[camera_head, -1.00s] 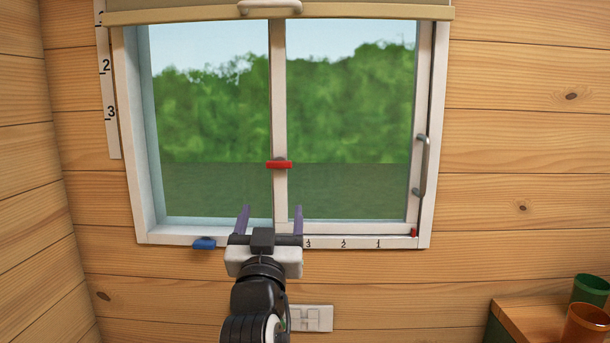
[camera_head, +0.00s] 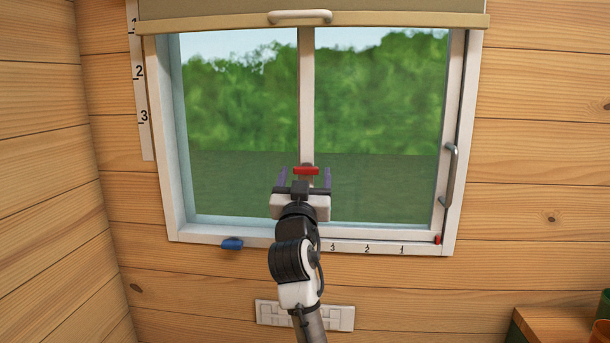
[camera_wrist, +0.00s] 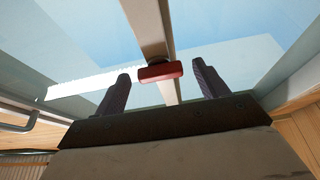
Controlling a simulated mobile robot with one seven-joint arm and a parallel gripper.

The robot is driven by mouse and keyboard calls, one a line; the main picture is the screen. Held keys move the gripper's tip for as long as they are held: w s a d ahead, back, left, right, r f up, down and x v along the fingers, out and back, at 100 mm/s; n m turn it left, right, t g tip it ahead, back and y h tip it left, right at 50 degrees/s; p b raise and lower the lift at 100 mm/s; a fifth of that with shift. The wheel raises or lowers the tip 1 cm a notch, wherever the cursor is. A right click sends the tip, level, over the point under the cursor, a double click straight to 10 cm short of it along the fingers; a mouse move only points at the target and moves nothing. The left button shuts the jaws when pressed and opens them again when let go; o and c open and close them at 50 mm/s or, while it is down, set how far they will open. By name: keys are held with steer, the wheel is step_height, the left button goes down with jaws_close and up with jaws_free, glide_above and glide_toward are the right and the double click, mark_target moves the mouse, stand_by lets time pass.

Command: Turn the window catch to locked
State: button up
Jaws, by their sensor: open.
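The red window catch (camera_head: 306,171) sits on the vertical bar in the middle of the window (camera_head: 306,100), with its handle lying crosswise. In the wrist view the red catch (camera_wrist: 161,72) shows between the two finger tips, nearer the left finger. My gripper (camera_head: 305,175) is open and empty, its dark purple fingers on either side of the catch. The gripper also shows in the wrist view (camera_wrist: 160,80). I cannot tell whether either finger touches the catch.
A rolled blind with a handle (camera_head: 300,17) hangs across the window top. A grey pull handle (camera_head: 449,176) is on the right frame. A blue piece (camera_head: 231,244) sits on the sill at left. A wall socket (camera_head: 305,315) is below. A wooden surface with cups stands at lower right.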

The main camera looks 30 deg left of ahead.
steer(key=c, duration=1)
steer(key=shift+f+m, duration=0.1)
steer(key=shift+m, duration=0.2)
steer(key=m+h+b, duration=0.2)
steer(key=m, duration=0.1)
steer(key=m+t+h+b, duration=0.1)
steer(key=m, duration=0.1)
steer(key=shift+s+a, duration=0.15)
steer(key=shift+a, duration=0.1)
steer(key=m+h+b, duration=0.1)
steer(key=m, duration=0.2)
steer(key=m+h+b, duration=0.2)
steer(key=m, duration=0.2)
steer(key=shift+a+h, duration=0.1)
steer(key=shift+h, duration=0.2)
steer(key=m, duration=0.2)
steer(key=m+g+h, duration=0.1)
steer(key=m, duration=0.2)
steer(key=shift+s+r+m+g+b, duration=0.1)
steer(key=shift+r+m+g+b, duration=0.2)
steer(key=shift+r+b, duration=0.1)
steer(key=m, duration=0.2)
steer(key=m+g+h, duration=0.1)
steer(key=m, duration=0.1)
steer(key=shift+r+g+p, duration=0.15)
steer(key=shift+g+p, duration=0.15)
steer(key=shift+p, duration=0.05)
steer(key=shift+m, duration=0.3)
